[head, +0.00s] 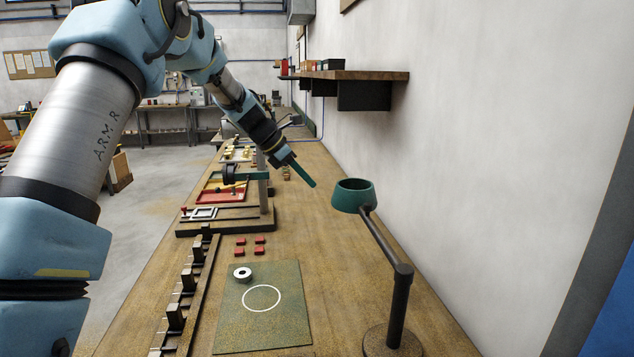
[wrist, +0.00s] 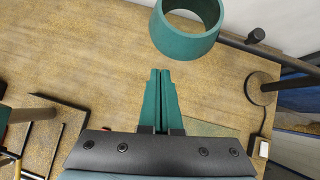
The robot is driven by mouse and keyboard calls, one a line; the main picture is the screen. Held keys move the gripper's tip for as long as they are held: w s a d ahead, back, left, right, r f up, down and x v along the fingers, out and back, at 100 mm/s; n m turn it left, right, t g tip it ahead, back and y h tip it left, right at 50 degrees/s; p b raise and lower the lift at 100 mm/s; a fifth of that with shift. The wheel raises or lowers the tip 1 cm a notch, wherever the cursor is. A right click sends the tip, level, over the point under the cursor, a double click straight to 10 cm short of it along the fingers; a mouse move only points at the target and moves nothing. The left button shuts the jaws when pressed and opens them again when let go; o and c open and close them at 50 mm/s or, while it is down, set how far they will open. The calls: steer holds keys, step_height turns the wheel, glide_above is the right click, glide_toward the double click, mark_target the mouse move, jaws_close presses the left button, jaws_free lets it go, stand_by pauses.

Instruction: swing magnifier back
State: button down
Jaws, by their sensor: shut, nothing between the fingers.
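The magnifier is a green ring-shaped head (head: 352,195) on a dark jointed arm (head: 383,237) with a round base (head: 392,341) at the right of the bench. Its head stands over the bench near the wall. In the wrist view the magnifier head (wrist: 187,30) is at the top, just beyond and slightly right of my fingertips. My gripper (head: 312,185) has green fingers pressed together and empty, to the left of the head and apart from it. In the wrist view my gripper (wrist: 160,72) points toward the ring's lower edge.
A green mat (head: 262,325) with a white circle and a metal ring (head: 242,273) lies in front. Several red blocks (head: 250,245) sit behind it. A drill stand (head: 262,195) is left of my gripper. A shelf (head: 365,75) hangs on the right wall.

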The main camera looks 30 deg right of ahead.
steer(key=w+b+v, duration=0.1)
steer(key=b+v, duration=0.1)
steer(key=v, duration=0.6)
steer(key=shift+r, duration=0.15)
steer(key=shift+w+a, duration=0.1)
steer(key=shift+a, duration=0.05)
steer(key=s+a+f+m+t+y, duration=0.1)
steer(key=s+a+f+m+y, duration=0.2)
steer(key=a, duration=0.7)
steer(key=a+f+m+t+y, duration=0.1)
steer(key=a+f+m, duration=0.35)
steer(key=a, duration=0.65)
steer(key=s+a+f+m+y, duration=0.1)
steer(key=s+a+f+m, duration=0.2)
steer(key=s+a, duration=0.2)
steer(key=s+a+f+m+y, duration=0.1)
steer(key=s+a+f+m, duration=0.1)
steer(key=s+a, duration=0.4)
steer(key=s+a+f+m+t+y, duration=0.1)
steer(key=s+a+f+m, duration=0.2)
steer(key=a, duration=0.5)
steer(key=shift+s+a+f+m+y, duration=0.2)
steer(key=shift+s+f+m+y, duration=0.1)
steer(key=shift+s+m, duration=0.75)
steer(key=shift+s, duration=0.15)
